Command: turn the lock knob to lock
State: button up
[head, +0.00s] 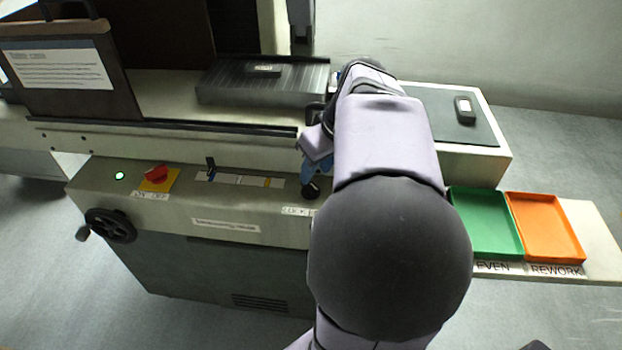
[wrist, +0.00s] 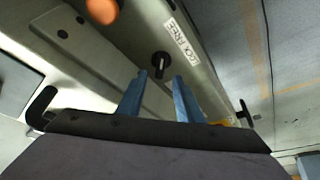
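The lock knob (wrist: 160,61) is a small black round knob on the pale machine panel, beside a white label reading LOCK FREE (wrist: 182,42) in the wrist view. Its grip bar points towards my gripper in that view; which word it is set to I cannot tell. In the head view the knob (head: 311,189) shows just below my blue fingers, with the label partly hidden by my arm. My gripper (wrist: 159,77) is open and empty. Its two blue fingertips are apart, one to each side of the knob's line, and contact is not visible.
An orange round part (wrist: 102,10) is near the knob in the wrist view. Along the panel are a red switch (head: 156,174), a slotted lever (head: 211,168) and a handwheel (head: 111,225). Green (head: 519,252) and orange (head: 580,257) trays lie right.

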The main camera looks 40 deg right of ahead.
jog(key=shift+b+x, duration=0.3)
jog(key=shift+x, duration=2.45)
grip_shut()
